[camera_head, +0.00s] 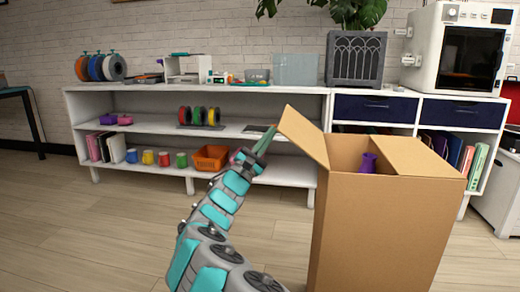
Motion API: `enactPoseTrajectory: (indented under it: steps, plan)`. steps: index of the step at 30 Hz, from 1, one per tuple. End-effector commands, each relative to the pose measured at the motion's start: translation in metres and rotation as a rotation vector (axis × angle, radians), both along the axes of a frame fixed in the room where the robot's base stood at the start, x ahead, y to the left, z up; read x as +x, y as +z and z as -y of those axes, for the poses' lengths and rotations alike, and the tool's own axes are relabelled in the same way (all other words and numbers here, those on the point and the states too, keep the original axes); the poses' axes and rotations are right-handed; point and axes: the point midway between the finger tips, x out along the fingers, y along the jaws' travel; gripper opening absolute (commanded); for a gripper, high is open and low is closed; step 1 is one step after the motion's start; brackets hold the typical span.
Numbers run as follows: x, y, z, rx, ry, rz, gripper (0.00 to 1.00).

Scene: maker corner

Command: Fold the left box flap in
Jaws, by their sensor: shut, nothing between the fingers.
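A tall brown cardboard box (385,235) stands on the floor at the right of the view. Its left flap (304,135) sticks up and leans outward to the left. Another flap (412,157) lies on the right side of the opening, closer to level. A purple object (368,163) shows inside the open top; its lower part is hidden. My gripper (270,135) is shut and empty, just left of the left flap, at about the height of its middle. I cannot tell whether the fingertips touch the flap.
A white shelf unit (140,102) runs along the wall behind, with spools, cups and an orange bin (211,158). A cabinet with blue drawers (375,108) stands behind the box. The wooden floor at the left is clear.

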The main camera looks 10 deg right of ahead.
Motion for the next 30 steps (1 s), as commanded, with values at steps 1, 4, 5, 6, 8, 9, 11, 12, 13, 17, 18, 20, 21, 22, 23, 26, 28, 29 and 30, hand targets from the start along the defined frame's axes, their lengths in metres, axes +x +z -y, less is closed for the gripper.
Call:
enactPoseTrajectory:
  steps: [1,4,5,6,8,9,11,12,13,17,18,20,21,22,23,26,28,29,30]
  plan:
    - [-0.004,0.008,0.003,-0.001,0.000,0.004,0.00]
    - [-0.006,0.017,0.011,-0.002,-0.002,0.003,0.00]
    - [-0.007,0.019,0.013,-0.001,-0.002,0.003,0.00]
    - [-0.007,0.022,0.015,-0.001,-0.003,0.002,0.00]
    - [-0.008,0.025,0.018,-0.001,-0.002,0.002,0.00]
    - [-0.008,0.027,0.019,-0.001,-0.002,0.001,0.00]
    - [-0.008,0.028,0.020,-0.001,-0.002,0.001,0.00]
    - [-0.008,0.029,0.020,-0.001,-0.001,0.000,0.00]
    - [-0.008,0.029,0.020,-0.001,-0.001,0.000,0.00]
    - [-0.008,0.029,0.020,-0.001,0.000,0.001,0.00]
    - [-0.008,0.029,0.020,0.000,-0.001,0.001,0.00]
    - [-0.008,0.029,0.020,0.000,-0.001,0.001,0.00]
    - [-0.008,0.029,0.020,0.000,0.000,0.001,0.00]
    - [-0.008,0.029,0.020,0.003,0.000,0.002,0.00]
    - [-0.008,0.030,0.020,0.006,0.000,0.003,0.00]
    - [-0.008,0.032,0.020,0.034,0.001,0.012,0.00]
    - [-0.009,0.036,0.020,0.070,0.003,0.024,0.00]
    - [-0.009,0.038,0.021,0.091,0.003,0.030,0.00]
    - [-0.009,0.040,0.022,0.125,0.003,0.041,0.00]
